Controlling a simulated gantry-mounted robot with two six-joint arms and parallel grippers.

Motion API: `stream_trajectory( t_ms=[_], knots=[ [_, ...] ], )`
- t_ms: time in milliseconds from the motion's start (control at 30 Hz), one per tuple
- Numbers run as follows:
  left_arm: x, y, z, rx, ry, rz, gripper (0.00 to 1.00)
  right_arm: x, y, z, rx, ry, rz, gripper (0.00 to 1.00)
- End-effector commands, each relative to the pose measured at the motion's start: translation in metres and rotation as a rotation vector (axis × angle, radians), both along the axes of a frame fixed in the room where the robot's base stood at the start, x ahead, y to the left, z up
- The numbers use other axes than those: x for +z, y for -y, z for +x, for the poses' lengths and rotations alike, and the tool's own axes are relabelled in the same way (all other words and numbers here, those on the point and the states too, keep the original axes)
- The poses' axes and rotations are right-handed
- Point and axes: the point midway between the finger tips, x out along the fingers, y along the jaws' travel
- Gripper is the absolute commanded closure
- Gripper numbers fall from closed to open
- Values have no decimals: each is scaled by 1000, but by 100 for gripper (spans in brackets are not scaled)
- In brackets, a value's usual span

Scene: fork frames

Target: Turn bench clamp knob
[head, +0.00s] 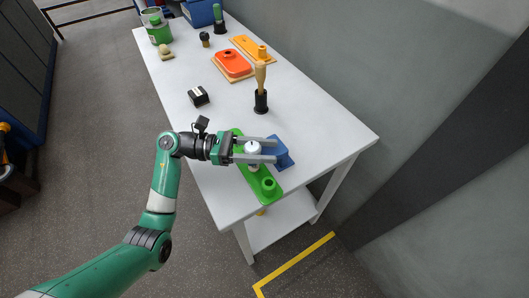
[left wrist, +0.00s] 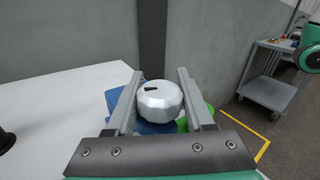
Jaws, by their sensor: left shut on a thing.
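The white faceted clamp knob (head: 253,147) stands upright over a green base plate (head: 274,193) near the table's front end. My left gripper (head: 276,149) reaches across from the left and is shut on the knob, one finger on each side. In the left wrist view the knob (left wrist: 159,101) sits between the two grey fingers, with a short dark mark on its top. A blue block (head: 284,155) lies beside the green plate, partly behind the fingers. The knob's lower part is mostly hidden. My right gripper is not in view.
On the white table (head: 310,117) a wooden-handled tool stands in a black holder (head: 261,100). A small black box (head: 199,96), an orange part (head: 232,64) and a green can (head: 158,33) are farther back. The table's right side is clear.

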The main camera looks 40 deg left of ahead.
Motion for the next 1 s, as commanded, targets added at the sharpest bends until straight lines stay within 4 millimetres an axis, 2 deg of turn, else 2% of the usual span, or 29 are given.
stream_trajectory(
  t_ms=[33,200,733,767,900,1000],
  knots=[
    [-2,0,0,-23,4,1,100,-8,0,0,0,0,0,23],
    [0,1,-2,-83,3,-1,100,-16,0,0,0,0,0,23],
    [3,2,-3,-113,5,-3,100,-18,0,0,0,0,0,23],
    [3,2,-3,-113,5,-3,44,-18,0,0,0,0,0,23],
    [2,2,-3,-112,4,-2,18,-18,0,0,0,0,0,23],
    [2,2,-2,-113,3,-2,17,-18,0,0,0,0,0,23]
  ],
)
